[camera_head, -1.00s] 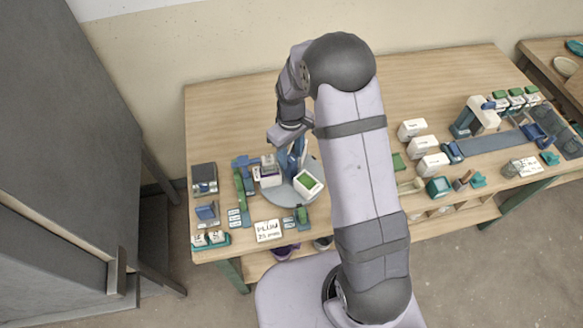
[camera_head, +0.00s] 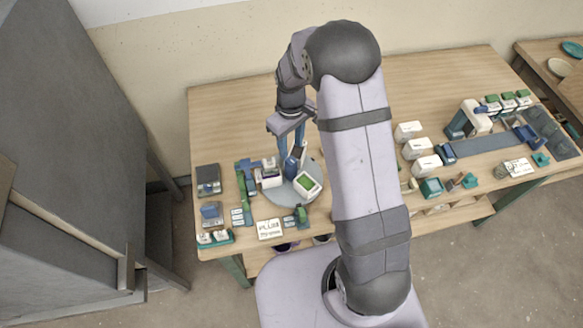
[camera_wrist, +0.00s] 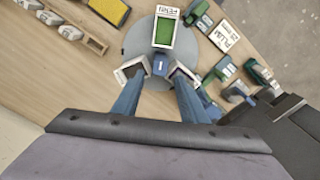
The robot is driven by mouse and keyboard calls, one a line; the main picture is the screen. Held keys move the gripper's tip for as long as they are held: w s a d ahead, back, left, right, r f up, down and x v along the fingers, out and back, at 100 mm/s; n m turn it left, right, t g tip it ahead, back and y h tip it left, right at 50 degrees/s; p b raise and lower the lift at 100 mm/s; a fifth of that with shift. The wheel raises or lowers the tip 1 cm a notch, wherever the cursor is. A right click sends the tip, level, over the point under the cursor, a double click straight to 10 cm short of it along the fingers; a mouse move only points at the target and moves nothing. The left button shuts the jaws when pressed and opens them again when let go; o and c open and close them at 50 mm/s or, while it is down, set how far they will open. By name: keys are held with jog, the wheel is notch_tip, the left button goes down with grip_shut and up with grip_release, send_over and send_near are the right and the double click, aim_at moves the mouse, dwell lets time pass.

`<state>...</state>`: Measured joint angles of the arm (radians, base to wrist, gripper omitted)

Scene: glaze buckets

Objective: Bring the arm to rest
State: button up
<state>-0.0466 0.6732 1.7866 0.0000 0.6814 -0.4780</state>
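My gripper (camera_head: 293,152) hangs above a round grey turntable (camera_head: 282,198) at the left part of the bench. In the wrist view its two blue fingers (camera_wrist: 160,85) stand apart, with no object held between them. A blue upright piece with a white mark (camera_wrist: 160,65) shows beyond the gap, at the turntable's middle. A white container with a green top (camera_head: 308,184) sits at the turntable's front right. A white container (camera_head: 270,178) sits at its left. In the wrist view the fingers partly cover pale box-like items on both sides.
A PLUM sign (camera_head: 270,229) and small green and blue items stand at the bench's front left. White containers (camera_head: 416,149) and a dark strip (camera_head: 485,142) are at the right. A tall grey cabinet (camera_head: 70,110) stands left of the bench. The back of the bench is mostly clear.

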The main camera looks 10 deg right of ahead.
dwell(0.4)
jog(key=shift+m, duration=0.6)
jog(key=s+f+m+g, duration=0.2)
jog(key=s+m+g, duration=0.1)
jog(key=s, duration=0.9)
jog(key=s+d+r+m+t+b, duration=0.1)
jog(key=s+d+r+t+b, duration=0.1)
jog(key=s+r+b, duration=0.3)
jog(key=s+t+b, duration=0.1)
jog(key=s, duration=0.3)
jog(key=shift+r+m, duration=0.4)
